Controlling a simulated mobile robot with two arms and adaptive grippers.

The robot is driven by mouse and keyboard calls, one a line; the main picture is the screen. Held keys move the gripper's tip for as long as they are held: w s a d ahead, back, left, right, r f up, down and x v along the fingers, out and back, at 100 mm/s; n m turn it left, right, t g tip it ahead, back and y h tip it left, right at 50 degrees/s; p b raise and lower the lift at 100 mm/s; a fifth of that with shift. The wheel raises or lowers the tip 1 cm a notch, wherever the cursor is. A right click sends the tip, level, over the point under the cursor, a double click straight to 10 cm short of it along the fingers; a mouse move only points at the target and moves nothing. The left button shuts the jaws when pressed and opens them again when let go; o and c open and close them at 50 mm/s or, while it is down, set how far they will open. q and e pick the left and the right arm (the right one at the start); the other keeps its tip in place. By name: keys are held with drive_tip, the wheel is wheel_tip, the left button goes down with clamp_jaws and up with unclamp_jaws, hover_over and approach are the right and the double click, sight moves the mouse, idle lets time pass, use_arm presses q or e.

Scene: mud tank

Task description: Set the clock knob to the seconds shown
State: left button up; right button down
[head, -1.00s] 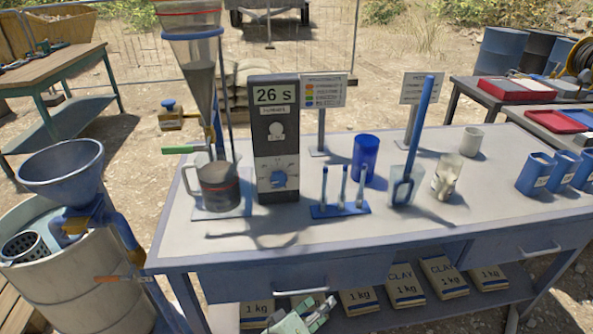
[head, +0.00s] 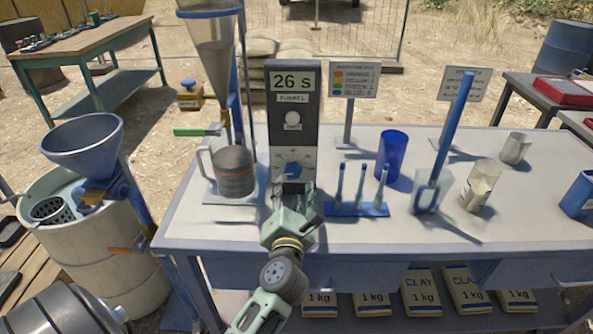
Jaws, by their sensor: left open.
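The clock (head: 309,110) is a tall dark box standing upright on the bench. Its display (head: 292,82) reads "26 S", with a "FUNNEL" label below it. A round pale button (head: 292,119) sits mid-front. The blue knob (head: 293,168) is low on the front, on a pale dial plate; its setting is too small to read. My left gripper (head: 291,196) is open, just below and in front of the knob, and hides the clock's lower front. I cannot tell whether the fingers touch the knob. My right gripper is out of view.
Left of the clock, a jug (head: 234,172) of dark mud stands under a funnel (head: 213,45). To the right are a blue rack (head: 345,209) with thin tubes, a blue cup (head: 392,155) and a clear container (head: 432,194). The bench front (head: 225,230) is clear.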

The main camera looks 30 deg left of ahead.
sight(291, 172)
use_arm(q)
drive_tip(key=x, duration=0.6)
drive_tip(key=shift+w+a, duration=0.25)
drive_tip(key=shift+a, duration=0.1)
drive_tip(key=shift+w+a, duration=0.2)
drive_tip(key=shift+w, duration=0.1)
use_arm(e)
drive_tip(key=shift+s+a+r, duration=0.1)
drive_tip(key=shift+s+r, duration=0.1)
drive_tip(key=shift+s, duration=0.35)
use_arm(q)
drive_tip(key=shift+c, duration=0.2)
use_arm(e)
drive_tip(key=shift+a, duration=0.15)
